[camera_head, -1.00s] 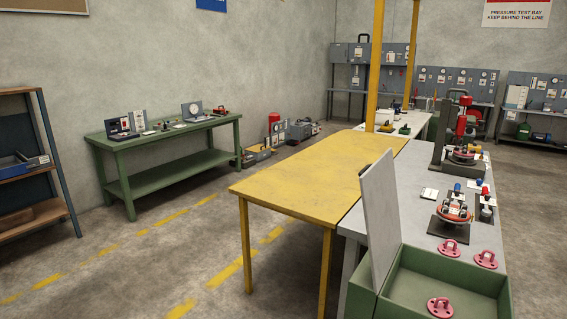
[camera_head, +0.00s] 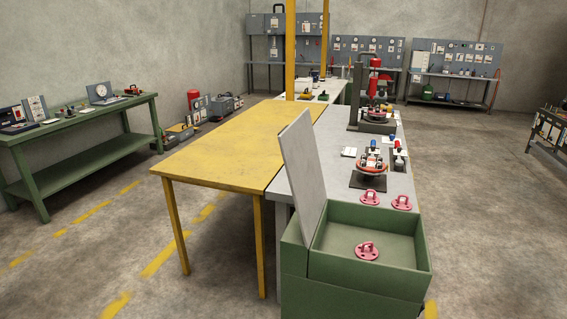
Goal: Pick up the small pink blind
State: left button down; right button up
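Three pink blinds with raised handles are in view. One pink blind (camera_head: 367,251) lies on the floor of the open green crate (camera_head: 427,262). A second pink blind (camera_head: 370,197) and a third pink blind (camera_head: 402,203) lie side by side on the grey bench, just behind the crate. The three look alike from here, and I cannot tell which is the small one. Neither of my grippers is in view.
The crate's pale lid (camera_head: 302,160) stands upright at its left. A flanged spool assembly (camera_head: 371,163) sits on the grey bench (camera_head: 340,180) behind the blinds. A yellow table (camera_head: 225,140) adjoins on the left. The floor (camera_head: 490,220) to the right is open.

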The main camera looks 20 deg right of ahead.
aim_at(365, 250)
jog(key=j+z, duration=0.15)
jog(key=z, duration=0.2)
jog(key=i+j+z, duration=0.1)
jog(key=z, duration=0.3)
jog(key=j+z, duration=0.35)
jog(key=i+l, duration=0.05)
jog(key=l, duration=0.05)
